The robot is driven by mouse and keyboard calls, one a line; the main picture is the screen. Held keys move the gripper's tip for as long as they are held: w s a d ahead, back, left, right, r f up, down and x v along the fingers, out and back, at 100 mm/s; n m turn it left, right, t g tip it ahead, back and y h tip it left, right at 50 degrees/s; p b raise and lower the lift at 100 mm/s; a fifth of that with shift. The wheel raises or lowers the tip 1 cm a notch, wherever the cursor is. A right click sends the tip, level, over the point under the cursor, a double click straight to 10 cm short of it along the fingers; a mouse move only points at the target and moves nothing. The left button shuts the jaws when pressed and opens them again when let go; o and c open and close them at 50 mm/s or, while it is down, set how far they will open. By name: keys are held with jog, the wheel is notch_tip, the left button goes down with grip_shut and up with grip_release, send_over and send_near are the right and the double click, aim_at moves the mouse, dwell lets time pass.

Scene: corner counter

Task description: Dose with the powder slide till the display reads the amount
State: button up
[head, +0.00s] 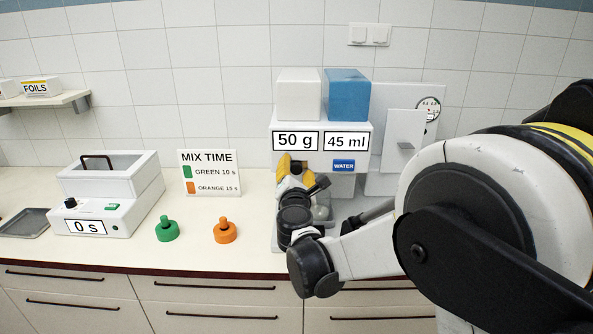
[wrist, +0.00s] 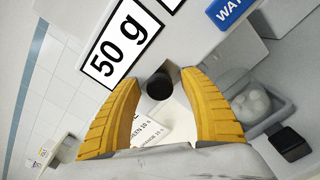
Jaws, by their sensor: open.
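The dispenser's powder display (head: 296,141) reads "50 g". It also shows large in the wrist view (wrist: 123,45). A white block-shaped hopper (head: 298,96) stands above it. My gripper (head: 284,160) is just below this display, its yellow fingers apart. In the wrist view my gripper (wrist: 160,100) is open, with nothing held between its fingers. A dark round knob or spout (wrist: 160,86) sits on the dispenser's underside between and beyond the fingertips, and no contact shows. I cannot tell whether it is the powder slide. My arm hides much of the dispenser's lower front.
The water side has a "45 ml" display (head: 346,141) and a blue hopper (head: 346,95). A mixing machine (head: 90,218) reading "0 s", a green knobbed weight (head: 167,230), an orange one (head: 225,231) and a MIX TIME sign (head: 209,160) stand left on the counter.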

aim_at(296, 170)
jog(key=shift+c, duration=0.6)
grip_shut()
jog(key=s, duration=0.5)
jog(key=shift+a, duration=0.1)
jog(key=shift+w, duration=0.1)
jog(key=shift+o, duration=0.6)
grip_release()
jog(key=s, duration=1.2)
jog(key=shift+a, duration=0.2)
jog(key=shift+s, duration=0.1)
jog(key=shift+c, duration=0.2)
